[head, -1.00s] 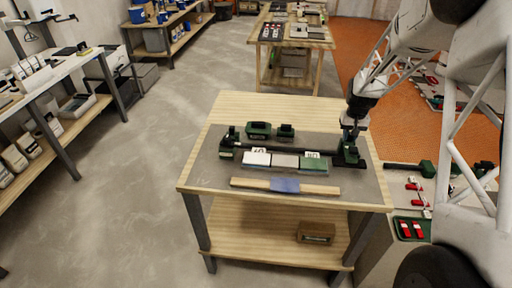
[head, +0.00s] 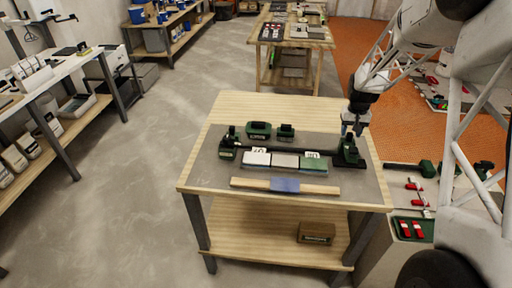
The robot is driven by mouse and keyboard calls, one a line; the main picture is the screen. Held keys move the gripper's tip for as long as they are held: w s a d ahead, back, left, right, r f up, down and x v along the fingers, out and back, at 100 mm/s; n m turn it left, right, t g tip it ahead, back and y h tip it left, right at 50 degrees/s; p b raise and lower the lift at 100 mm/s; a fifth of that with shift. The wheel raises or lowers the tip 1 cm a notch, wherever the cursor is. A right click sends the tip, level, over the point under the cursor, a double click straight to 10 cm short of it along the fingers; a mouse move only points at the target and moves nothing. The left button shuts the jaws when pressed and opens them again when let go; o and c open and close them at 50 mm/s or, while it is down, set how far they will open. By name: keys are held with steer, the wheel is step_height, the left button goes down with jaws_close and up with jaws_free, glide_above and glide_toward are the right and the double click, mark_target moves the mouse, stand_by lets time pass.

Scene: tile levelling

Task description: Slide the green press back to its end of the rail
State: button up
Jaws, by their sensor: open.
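The green press (head: 349,152) stands at the right end of the dark rail (head: 236,147), on the grey mat of the wooden bench. A second green block (head: 227,150) stands at the rail's left end. My gripper (head: 353,129) is open and empty, pointing down just above the press and apart from it as far as I can see.
Two green pieces (head: 259,130) lie behind the rail. A pale wooden bar with a blue wrap (head: 285,184) lies in front of the tiles. The bench's back left corner is clear. A small box (head: 316,233) sits on the lower shelf.

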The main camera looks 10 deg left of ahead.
steer(key=shift+r, duration=2.55)
steer(key=shift+s+r, duration=0.2)
steer(key=shift+r, duration=0.05)
steer(key=s+a+r+t, duration=0.1)
steer(key=s+a+r, duration=0.1)
steer(key=s+r, duration=0.7)
steer(key=s+a+r, duration=0.2)
steer(key=s+r, duration=0.3)
steer(key=s, duration=0.7)
steer(key=s+a+r+t, duration=0.1)
steer(key=s+a, duration=0.1)
steer(key=s, duration=2.4)
steer(key=shift+t, duration=0.3)
steer(key=shift+s+r, duration=0.1)
